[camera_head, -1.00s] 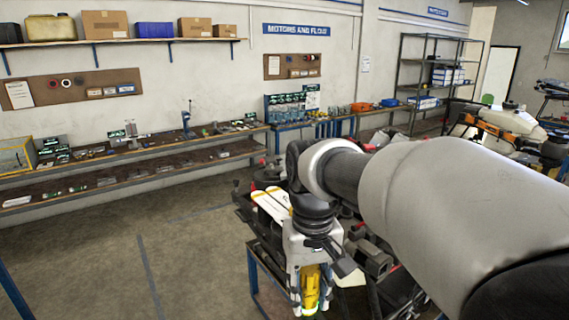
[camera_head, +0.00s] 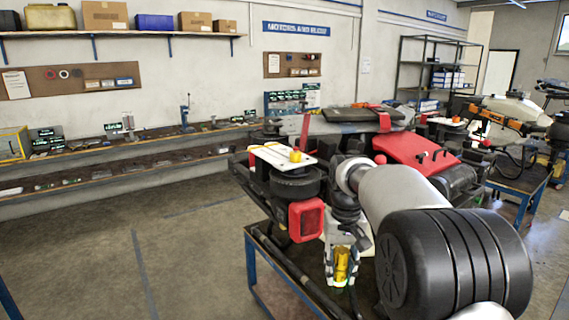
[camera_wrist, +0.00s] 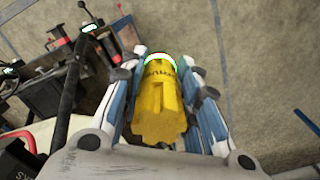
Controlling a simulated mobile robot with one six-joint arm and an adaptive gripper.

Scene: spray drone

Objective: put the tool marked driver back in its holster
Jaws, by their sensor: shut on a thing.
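My gripper (camera_head: 341,272) points down and is shut on a yellow tool (camera_head: 342,262). In the wrist view the gripper (camera_wrist: 168,85) has blue-and-white fingers on both sides of the yellow tool (camera_wrist: 160,108). The tool has a ribbed body, a white-and-green band at its far end and dark lettering that I cannot read surely. It is held in the air, with floor behind it in the wrist view. I cannot pick out the holster for certain in either view.
A large red-and-black drone (camera_head: 415,148) stands on a blue-framed table (camera_head: 262,300). A red box-like part (camera_head: 306,219) is just left of my gripper. A black block with red parts (camera_wrist: 72,68) shows left of the tool. The floor at left (camera_head: 80,260) is clear.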

